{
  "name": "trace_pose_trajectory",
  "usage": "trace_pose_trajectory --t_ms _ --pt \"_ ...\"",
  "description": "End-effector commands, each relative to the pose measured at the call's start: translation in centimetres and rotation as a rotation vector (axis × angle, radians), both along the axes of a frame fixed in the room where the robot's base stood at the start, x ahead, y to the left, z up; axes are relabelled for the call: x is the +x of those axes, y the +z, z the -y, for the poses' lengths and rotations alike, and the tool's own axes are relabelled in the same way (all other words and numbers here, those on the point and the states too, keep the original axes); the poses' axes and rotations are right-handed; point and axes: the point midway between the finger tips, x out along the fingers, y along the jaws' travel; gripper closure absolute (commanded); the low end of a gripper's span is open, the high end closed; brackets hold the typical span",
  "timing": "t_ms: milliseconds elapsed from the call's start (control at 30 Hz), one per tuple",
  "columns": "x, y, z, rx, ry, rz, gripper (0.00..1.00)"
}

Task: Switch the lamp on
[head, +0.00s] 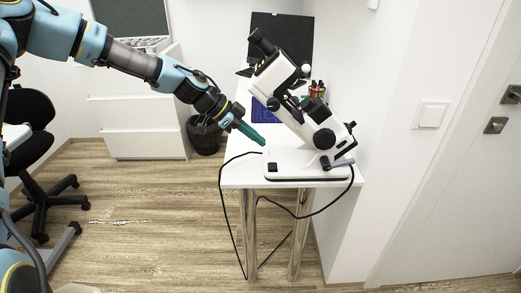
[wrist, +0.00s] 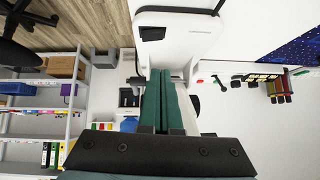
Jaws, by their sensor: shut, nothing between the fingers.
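A white and black microscope (head: 300,100) stands on the white table. Its white base (head: 300,158) is near the front edge and carries a small black switch (head: 272,167) at its front left. In the wrist view the base (wrist: 195,40) is at the top, with the black switch (wrist: 153,33) on it. No separate lamp is clear to me, and I cannot tell whether any light is lit. My gripper (head: 263,143), with dark green fingers, is shut and empty. Its tips are just above and behind the switch in the head view, apart from it. The fingers (wrist: 160,72) point toward the switch in the wrist view.
A black cable (head: 222,195) hangs from the table (head: 235,173). A pen holder (head: 317,93) and a dark monitor (head: 281,33) stand behind the microscope. A wall switch (head: 431,114) is on the right wall. A waste bin (head: 205,135) and a chair (head: 35,120) are at left.

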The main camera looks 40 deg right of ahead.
Motion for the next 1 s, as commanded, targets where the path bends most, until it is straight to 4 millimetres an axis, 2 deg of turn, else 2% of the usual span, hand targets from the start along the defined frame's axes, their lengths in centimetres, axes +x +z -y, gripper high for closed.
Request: trace_pose_trajectory --t_ms 200,400,1000 --pt "2.4 2.6 -2.0 -0.001 0.005 0.002 1.00" --pt "3.5 4.3 -3.1 0.000 0.003 0.000 1.00" --pt "3.7 4.7 -3.3 0.000 0.001 0.000 1.00"
